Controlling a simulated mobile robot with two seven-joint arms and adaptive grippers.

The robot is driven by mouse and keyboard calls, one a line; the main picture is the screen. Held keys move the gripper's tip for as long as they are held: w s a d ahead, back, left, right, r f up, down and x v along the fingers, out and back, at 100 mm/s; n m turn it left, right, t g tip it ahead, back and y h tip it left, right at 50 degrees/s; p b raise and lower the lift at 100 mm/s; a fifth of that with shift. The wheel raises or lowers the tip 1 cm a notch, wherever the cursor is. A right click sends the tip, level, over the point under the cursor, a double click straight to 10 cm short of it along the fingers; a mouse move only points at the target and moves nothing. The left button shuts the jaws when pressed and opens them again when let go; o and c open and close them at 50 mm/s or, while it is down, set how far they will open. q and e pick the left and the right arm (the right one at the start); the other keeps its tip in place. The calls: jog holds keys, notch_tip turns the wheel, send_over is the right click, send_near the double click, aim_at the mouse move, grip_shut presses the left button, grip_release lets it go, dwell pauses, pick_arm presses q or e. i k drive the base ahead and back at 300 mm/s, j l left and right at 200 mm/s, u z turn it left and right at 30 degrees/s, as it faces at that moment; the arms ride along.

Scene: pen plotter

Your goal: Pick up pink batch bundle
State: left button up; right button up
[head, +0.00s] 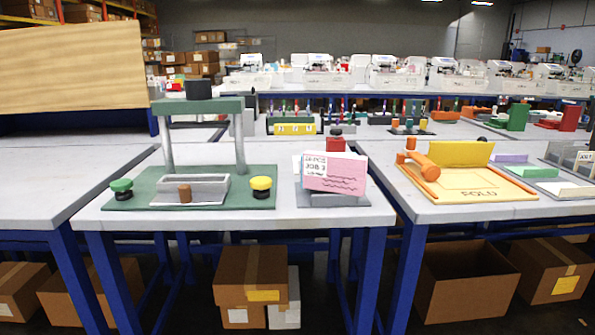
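The pink batch bundle (346,174) stands near the right side of the middle white table (240,221). It is a pink sheet or stack with dark scribbled lines, and a white label on its left part reads roughly "JOB". It leans slightly tilted on a grey stand (333,200). A red block with a dark knob (335,142) shows just behind its top edge. Neither of my grippers is in view.
Left of the bundle is a green press (150,203) with a green button (121,185), a yellow button (261,184) and a grey tray (199,190). The right table holds a yellow "FOLD" board (495,183) with an orange arm (424,166). Cardboard boxes (250,275) sit underneath.

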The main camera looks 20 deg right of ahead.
aim_at(343, 174)
jog(key=i+z, duration=0.3)
jog(key=i, duration=0.55)
